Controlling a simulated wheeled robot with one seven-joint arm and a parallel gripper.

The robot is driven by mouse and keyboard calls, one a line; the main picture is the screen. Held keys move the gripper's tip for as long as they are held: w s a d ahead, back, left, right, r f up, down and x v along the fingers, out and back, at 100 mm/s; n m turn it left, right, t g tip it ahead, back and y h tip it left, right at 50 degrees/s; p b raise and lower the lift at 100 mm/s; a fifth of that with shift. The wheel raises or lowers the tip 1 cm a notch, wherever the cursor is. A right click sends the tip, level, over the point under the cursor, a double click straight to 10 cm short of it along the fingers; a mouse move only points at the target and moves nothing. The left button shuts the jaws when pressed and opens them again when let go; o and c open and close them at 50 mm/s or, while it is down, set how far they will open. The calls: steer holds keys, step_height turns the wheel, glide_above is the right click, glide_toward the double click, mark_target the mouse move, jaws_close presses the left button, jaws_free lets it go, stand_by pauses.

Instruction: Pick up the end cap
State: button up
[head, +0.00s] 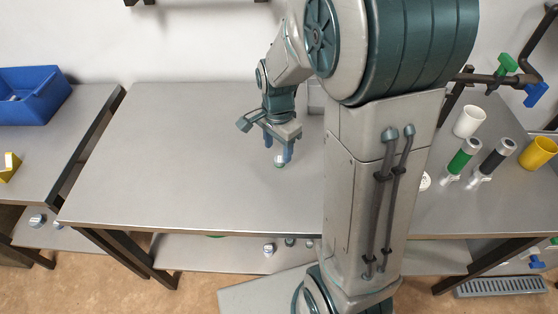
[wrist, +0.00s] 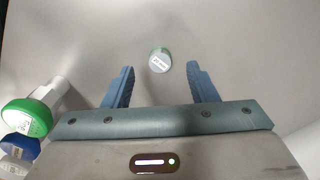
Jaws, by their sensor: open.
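The end cap (wrist: 160,65) is a small round piece with a pale labelled face and a green edge. In the wrist view it lies on the grey tabletop, just past the fingertips and centred between them. In the head view the end cap (head: 280,164) shows as a small white and green spot, partly hidden by a finger. My gripper (head: 279,150) points down over it at the middle of the table. In the wrist view my gripper (wrist: 161,75) is open with nothing held between its blue fingers. Whether a finger touches the cap cannot be told.
In the wrist view a green-capped white fitting (wrist: 35,112) stands left of my gripper. In the head view a green cylinder (head: 461,160), a dark cylinder (head: 494,160), a white cup (head: 469,121) and a yellow cup (head: 538,152) stand right. The tabletop's left side (head: 140,170) is clear.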

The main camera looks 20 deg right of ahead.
mark_target(279, 159)
steer(key=f, duration=0.4)
steer(key=shift+w+d+f, duration=0.15)
steer(key=shift+d, duration=0.1)
jaws_close()
